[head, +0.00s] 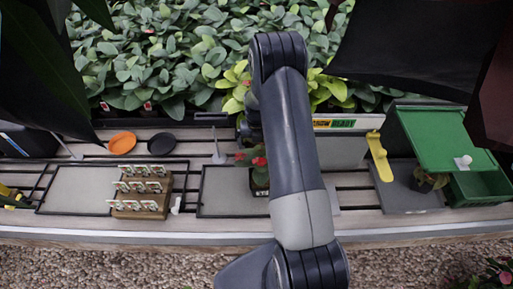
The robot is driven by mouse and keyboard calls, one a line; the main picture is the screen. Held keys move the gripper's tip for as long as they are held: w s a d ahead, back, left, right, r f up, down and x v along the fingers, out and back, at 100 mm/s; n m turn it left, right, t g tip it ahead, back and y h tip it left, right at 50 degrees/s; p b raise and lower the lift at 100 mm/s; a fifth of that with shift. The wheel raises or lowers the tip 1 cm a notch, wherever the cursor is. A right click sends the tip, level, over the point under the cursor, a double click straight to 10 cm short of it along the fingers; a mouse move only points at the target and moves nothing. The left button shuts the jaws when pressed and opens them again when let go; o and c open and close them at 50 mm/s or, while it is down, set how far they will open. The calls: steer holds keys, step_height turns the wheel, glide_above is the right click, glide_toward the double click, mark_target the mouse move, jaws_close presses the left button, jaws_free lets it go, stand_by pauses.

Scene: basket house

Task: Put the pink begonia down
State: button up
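A small potted plant with pinkish-red flowers (259,162), which looks like the pink begonia, shows in the head view just left of my arm. Its dark pot carries a pale label and appears at the right part of a grey tray (222,190). My arm covers its right side, and I cannot tell whether the pot rests on the tray or hangs above it. Part of my gripper (247,128) shows dark behind the arm, above the flowers. Its fingertips are hidden, so its grip on the plant cannot be seen.
Left stand a wooden rack of white tags (142,192), another grey tray (80,190), an orange dish (122,142) and a black dish (162,143). Right are a yellow trowel (379,157), a potted plant (430,180) and a green bin (478,186). The middle tray's left part is bare.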

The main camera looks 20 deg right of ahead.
steer(key=c, duration=1.3)
steer(key=shift+r, duration=0.1)
